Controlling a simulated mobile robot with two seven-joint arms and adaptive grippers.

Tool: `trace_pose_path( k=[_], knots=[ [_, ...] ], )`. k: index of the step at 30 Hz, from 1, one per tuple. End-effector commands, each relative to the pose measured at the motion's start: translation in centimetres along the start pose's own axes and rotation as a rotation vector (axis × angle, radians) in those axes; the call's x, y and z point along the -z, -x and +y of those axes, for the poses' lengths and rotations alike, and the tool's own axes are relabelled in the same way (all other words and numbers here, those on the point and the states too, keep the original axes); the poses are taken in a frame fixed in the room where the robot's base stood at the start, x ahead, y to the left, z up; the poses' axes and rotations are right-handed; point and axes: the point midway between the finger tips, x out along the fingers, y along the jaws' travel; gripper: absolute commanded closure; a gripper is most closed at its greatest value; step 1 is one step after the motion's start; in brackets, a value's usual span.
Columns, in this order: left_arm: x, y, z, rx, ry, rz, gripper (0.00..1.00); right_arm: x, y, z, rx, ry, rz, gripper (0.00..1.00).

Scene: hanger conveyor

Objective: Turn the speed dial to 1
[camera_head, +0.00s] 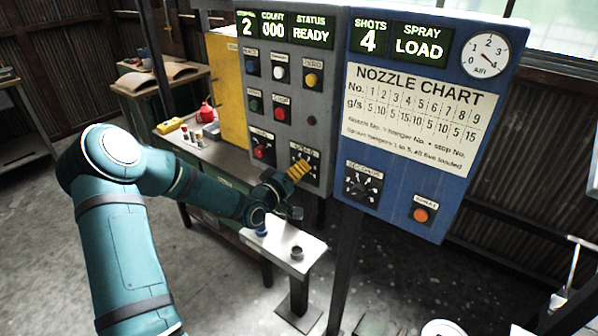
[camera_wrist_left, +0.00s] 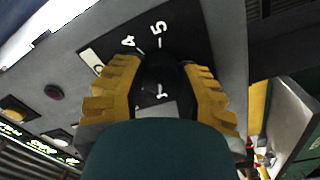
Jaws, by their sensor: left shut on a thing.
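The speed dial (camera_head: 304,152) is a black plate with white marks, low on the grey control panel (camera_head: 318,100). My left gripper (camera_head: 298,171) has yellow ribbed fingers and is at this dial, covering much of it. In the left wrist view, the fingers (camera_wrist_left: 161,70) are shut on the dark dial knob (camera_wrist_left: 166,68), one on each side. The numerals 4, 5 and 1 show on the dial plate (camera_wrist_left: 185,35) there. I cannot tell where the knob points. A display at the panel's top left reads 2. My right gripper is not in view.
A blue panel (camera_head: 435,195) on the right carries a second dial (camera_head: 362,184), an orange button (camera_head: 420,215) and a nozzle chart. A red button (camera_head: 261,152) sits left of my gripper. A small white table (camera_head: 285,250) stands below it.

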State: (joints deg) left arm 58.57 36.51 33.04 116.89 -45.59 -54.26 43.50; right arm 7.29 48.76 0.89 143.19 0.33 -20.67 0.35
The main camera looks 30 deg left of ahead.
Motion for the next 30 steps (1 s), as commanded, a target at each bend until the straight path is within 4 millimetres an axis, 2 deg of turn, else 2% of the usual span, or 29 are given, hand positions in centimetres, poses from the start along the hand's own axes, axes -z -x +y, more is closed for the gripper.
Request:
trace_pose_path(
  k=[2,3,5,17,23,30],
  knots=[
    [0.3,-0.1,0.1,-0.003,-0.003,0.006,1.00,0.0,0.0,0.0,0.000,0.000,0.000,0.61],
    [0.3,-0.1,0.1,-0.003,-0.003,0.006,0.55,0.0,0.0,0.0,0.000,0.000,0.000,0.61],
    [0.2,-0.1,0.1,-0.002,-0.003,0.005,0.34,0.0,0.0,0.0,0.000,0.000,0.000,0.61],
    [0.1,0.4,0.0,0.000,-0.003,0.002,0.33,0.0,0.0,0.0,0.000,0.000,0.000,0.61],
    [0.1,3.4,0.0,0.003,-0.003,0.002,0.33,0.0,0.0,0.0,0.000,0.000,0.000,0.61],
    [0.2,8.3,0.0,0.003,-0.004,0.003,0.33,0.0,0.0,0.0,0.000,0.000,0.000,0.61]
  ],
)
